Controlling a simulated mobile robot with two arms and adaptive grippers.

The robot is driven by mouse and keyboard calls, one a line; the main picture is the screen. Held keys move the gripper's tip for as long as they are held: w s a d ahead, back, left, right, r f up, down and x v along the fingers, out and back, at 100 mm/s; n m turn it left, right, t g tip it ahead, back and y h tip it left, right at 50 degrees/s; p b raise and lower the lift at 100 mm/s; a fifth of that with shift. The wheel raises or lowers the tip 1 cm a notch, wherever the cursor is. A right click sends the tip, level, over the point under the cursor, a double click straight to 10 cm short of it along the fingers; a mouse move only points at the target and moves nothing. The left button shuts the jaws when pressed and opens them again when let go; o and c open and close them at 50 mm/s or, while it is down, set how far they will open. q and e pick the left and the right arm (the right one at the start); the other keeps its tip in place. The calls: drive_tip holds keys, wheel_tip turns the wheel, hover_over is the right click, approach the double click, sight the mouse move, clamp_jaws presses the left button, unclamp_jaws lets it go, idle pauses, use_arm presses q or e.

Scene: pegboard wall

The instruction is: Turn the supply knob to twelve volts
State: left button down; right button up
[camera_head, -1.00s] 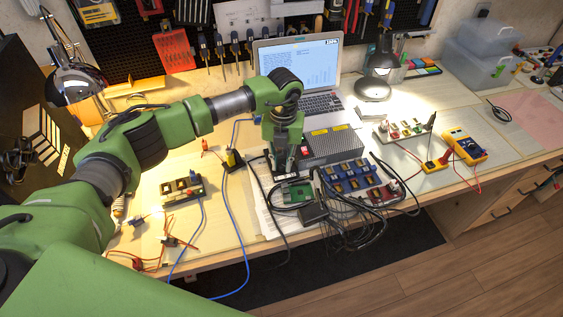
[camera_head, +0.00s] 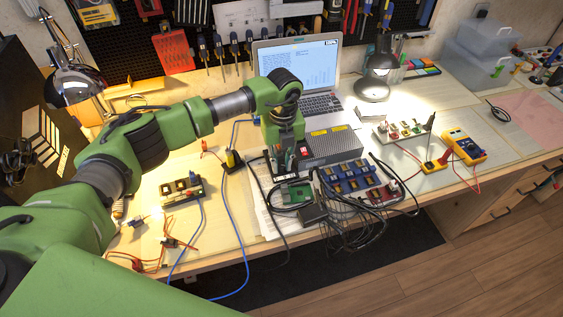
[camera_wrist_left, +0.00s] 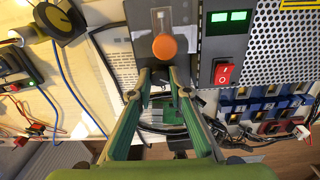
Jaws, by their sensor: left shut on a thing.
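The orange supply knob (camera_wrist_left: 164,47) shows in the left wrist view on a dark grey panel, under a pale plate (camera_wrist_left: 165,18) with a dark strip. The exact contact is hard to see. In the head view my left gripper (camera_head: 282,165) points down at the front of the grey power supply (camera_head: 333,144), and the knob is hidden there. A red rocker switch (camera_wrist_left: 225,73) and a lit green display (camera_wrist_left: 230,21) sit right of the knob.
A green circuit board (camera_head: 294,194), blue modules (camera_head: 348,178) and black cables crowd the bench in front of the supply. A laptop (camera_head: 300,62) stands behind. A yellow multimeter (camera_head: 465,146) lies right. A blue cable (camera_head: 229,215) hangs over the front edge.

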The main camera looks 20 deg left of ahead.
sight(282, 165)
use_arm(q)
drive_tip(key=shift+w+r, duration=0.15)
drive_tip(key=c, duration=2.2)
unclamp_jaws()
drive_tip(key=shift+o, duration=0.2)
wheel_tip(282, 165, up, 12)
